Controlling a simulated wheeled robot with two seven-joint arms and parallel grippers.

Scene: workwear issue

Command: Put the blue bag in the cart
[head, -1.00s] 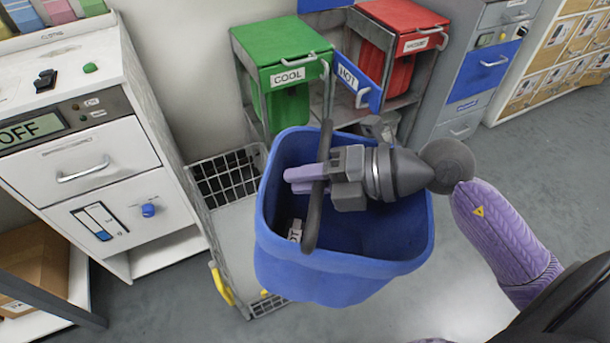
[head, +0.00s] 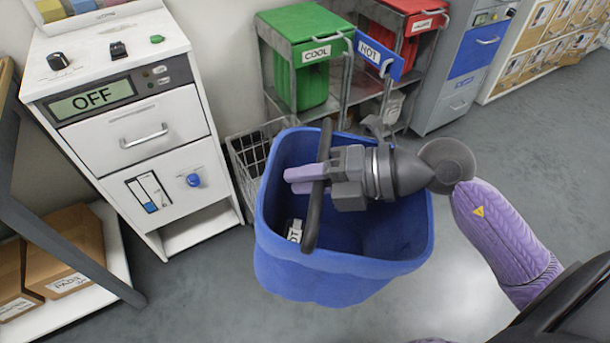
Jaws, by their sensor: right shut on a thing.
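The blue bag (head: 340,282) is an open-topped blue tub with a dark grey bar handle across its mouth. It hangs upright in front of me, and a white label shows inside it. My right gripper (head: 303,180) is shut on the bag's handle. The cart (head: 248,160), a grey wire-mesh one, stands on the floor behind the bag, left of centre. The bag hides most of it, and only its mesh upper left part shows. I cannot tell the gap between bag and cart. My left gripper is not in view.
A white cabinet (head: 140,133) with an "OFF" display stands at left. A low shelf with cardboard boxes (head: 70,255) is at lower left. Behind are a green COOL bin (head: 300,50), blue HOT panel (head: 380,58) and red bin (head: 400,20). Floor at right is clear.

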